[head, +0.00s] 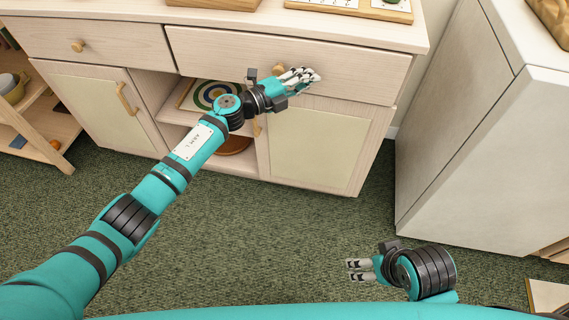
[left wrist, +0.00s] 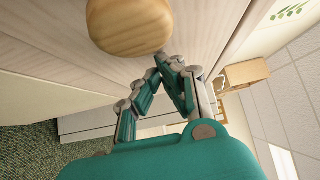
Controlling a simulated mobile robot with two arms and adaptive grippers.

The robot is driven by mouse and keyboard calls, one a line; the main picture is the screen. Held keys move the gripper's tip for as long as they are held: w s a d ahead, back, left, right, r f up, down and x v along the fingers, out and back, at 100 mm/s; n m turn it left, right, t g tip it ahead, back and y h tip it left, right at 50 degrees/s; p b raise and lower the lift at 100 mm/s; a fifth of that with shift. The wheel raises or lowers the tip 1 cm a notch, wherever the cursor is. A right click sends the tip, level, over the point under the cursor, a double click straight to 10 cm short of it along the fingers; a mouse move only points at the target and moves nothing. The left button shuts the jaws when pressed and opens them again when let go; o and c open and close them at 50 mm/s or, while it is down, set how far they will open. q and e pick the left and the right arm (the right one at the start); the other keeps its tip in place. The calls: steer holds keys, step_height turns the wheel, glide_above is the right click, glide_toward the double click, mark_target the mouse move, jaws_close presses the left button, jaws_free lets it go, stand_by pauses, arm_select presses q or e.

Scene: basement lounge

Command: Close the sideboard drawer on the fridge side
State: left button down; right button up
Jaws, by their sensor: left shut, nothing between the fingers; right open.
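The sideboard's right-hand drawer (head: 360,75) is on the side of the pale fridge (head: 480,130). Its front lies close under the top's edge; I cannot tell whether a small gap is left. Its round wooden knob (head: 279,68) is partly behind my left wrist and shows large in the left wrist view (left wrist: 130,24). My left gripper (head: 316,75) is shut and empty, its fingertips (left wrist: 162,62) at the drawer front, right of the knob. Whether they touch cannot be told. My right gripper (head: 348,270) is open and empty, low over the carpet.
The left drawer (head: 120,45) looks shut. Below are two cabinet doors (head: 90,105) and an open shelf with a ringed round board (head: 214,95). A low shelf unit (head: 40,130) stands at the left. Green carpet (head: 260,240) in front of the sideboard is clear.

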arm_select(q)
steer(key=shift+w+d, duration=0.15)
steer(key=shift+w, duration=0.4)
steer(key=shift+w+r, duration=0.1)
arm_select(e)
steer(key=shift+w+f, duration=0.2)
steer(key=shift+w, duration=0.05)
arm_select(q)
steer(key=shift+w, duration=0.1)
arm_select(e)
steer(key=shift+d, duration=0.1)
